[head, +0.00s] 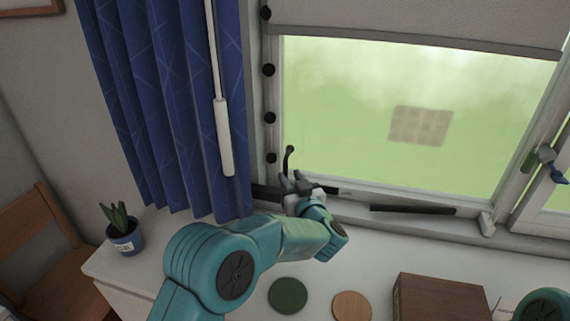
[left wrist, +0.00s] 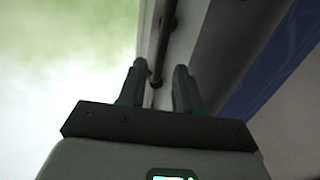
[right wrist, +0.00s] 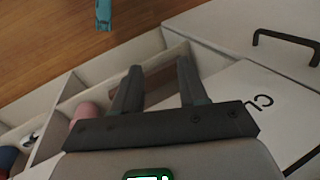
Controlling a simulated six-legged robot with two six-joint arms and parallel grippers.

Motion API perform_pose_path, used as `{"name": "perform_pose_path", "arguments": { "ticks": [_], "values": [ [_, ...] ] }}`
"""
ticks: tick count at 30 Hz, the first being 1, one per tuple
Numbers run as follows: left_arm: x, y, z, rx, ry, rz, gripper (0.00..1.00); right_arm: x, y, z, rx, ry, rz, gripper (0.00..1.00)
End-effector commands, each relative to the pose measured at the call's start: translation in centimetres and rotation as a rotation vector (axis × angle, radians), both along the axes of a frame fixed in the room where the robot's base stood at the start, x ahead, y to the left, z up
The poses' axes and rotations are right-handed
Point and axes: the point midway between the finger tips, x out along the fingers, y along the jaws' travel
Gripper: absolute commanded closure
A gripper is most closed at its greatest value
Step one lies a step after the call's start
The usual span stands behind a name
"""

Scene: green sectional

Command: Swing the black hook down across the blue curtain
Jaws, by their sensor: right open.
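The black hook (head: 289,157) stands upright by the left side of the window frame, its curved tip upward. My left gripper (head: 296,184) is at the hook's lower part, just above the sill. In the left wrist view my left gripper (left wrist: 157,85) has its fingers apart, with a dark rod (left wrist: 156,72) showing in the gap; I cannot tell if it touches either finger. The blue curtain (head: 165,90) hangs left of the window, and its edge shows in the left wrist view (left wrist: 278,62). My right gripper (right wrist: 155,80) is open and empty.
A white wand (head: 223,140) hangs before the curtain. Black knobs (head: 268,70) line the window frame. A potted plant (head: 122,236), a green disc (head: 288,295), a wooden disc (head: 352,305) and a brown box (head: 440,300) stand below. My right gripper is above an open compartmented drawer (right wrist: 60,140).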

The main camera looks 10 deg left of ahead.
Motion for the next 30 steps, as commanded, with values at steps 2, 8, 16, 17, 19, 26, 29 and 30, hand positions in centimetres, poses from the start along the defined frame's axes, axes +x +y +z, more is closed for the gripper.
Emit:
{"name": "perform_pose_path", "arguments": {
  "ticks": [2,8,16,17,19,26,29,30],
  "values": [
    [1.4,1.0,0.1,-0.001,0.0,0.004,0.66,0.0,0.0,0.7,0.0,0.0,0.001,0.57],
    [3.6,2.3,0.0,-0.001,0.0,0.002,0.66,0.0,0.0,1.2,0.0,0.0,0.0,0.57],
    [4.3,2.7,-0.1,0.0,0.001,0.0,0.66,0.0,0.0,1.2,0.0,0.0,0.001,0.57],
    [4.3,2.7,-0.1,0.0,0.001,0.0,0.66,0.0,0.0,1.2,0.0,0.0,0.001,0.57],
    [4.2,2.7,-0.1,0.0,0.001,0.0,0.69,0.0,0.0,1.2,0.0,-0.001,0.001,0.57],
    [4.2,2.6,0.0,0.001,0.0,-0.001,1.0,0.0,0.0,1.2,0.0,0.0,0.0,0.57],
    [4.2,2.6,-0.1,0.0,-0.004,-0.001,1.0,0.0,0.0,1.0,0.0,0.0,0.0,0.57],
    [4.1,2.6,-0.2,0.001,-0.009,-0.001,1.0,0.0,0.0,0.7,0.0,0.0,0.0,0.57]
  ]
}}
